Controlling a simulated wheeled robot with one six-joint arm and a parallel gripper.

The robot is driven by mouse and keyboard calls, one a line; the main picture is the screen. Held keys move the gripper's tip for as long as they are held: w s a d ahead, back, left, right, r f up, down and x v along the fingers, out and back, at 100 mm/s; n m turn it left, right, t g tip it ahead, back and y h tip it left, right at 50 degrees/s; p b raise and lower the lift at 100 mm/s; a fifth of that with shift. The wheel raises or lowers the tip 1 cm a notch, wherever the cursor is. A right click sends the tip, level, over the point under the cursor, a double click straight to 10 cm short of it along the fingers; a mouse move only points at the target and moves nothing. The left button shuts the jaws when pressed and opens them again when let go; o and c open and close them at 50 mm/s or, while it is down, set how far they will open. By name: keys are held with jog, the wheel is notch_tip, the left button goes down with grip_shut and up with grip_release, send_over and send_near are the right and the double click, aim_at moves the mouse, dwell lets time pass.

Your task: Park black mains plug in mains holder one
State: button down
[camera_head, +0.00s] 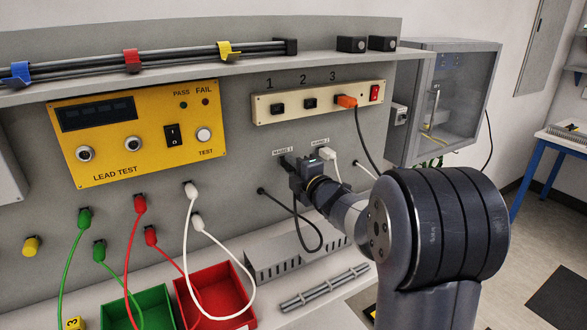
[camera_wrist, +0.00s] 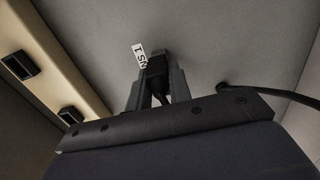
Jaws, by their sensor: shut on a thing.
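My gripper (camera_head: 291,166) is at the grey wall panel, just below the MAINS 1 label (camera_head: 283,151). In the wrist view its two fingers are shut on the black mains plug (camera_wrist: 156,70), with the partly covered label (camera_wrist: 139,57) just beyond. The plug is at mains holder one, but the fingers and plug hide the holder, so I cannot tell how deep it sits. Its black cable (camera_head: 296,225) hangs in a loop from my gripper to a wall hole. In the head view the plug itself is mostly hidden.
A white plug (camera_head: 329,153) sits under the MAINS 2 label, close to the right of my gripper. Above is a cream socket strip (camera_head: 292,113) with an orange plug (camera_head: 346,101) in socket 3. A grey slotted box (camera_head: 280,262) stands on the bench below.

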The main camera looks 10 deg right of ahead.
jog(key=c, duration=1.2)
grip_release()
jog(key=b+v, duration=0.1)
jog(key=v, duration=1)
jog(key=shift+w+a, duration=0.1)
jog(key=shift+w, duration=0.1)
jog(key=p+x, duration=0.1)
jog(key=x, duration=0.9)
jog(key=shift+w, duration=0.2)
jog(key=shift+s, duration=0.2)
jog(key=shift+w, duration=0.15)
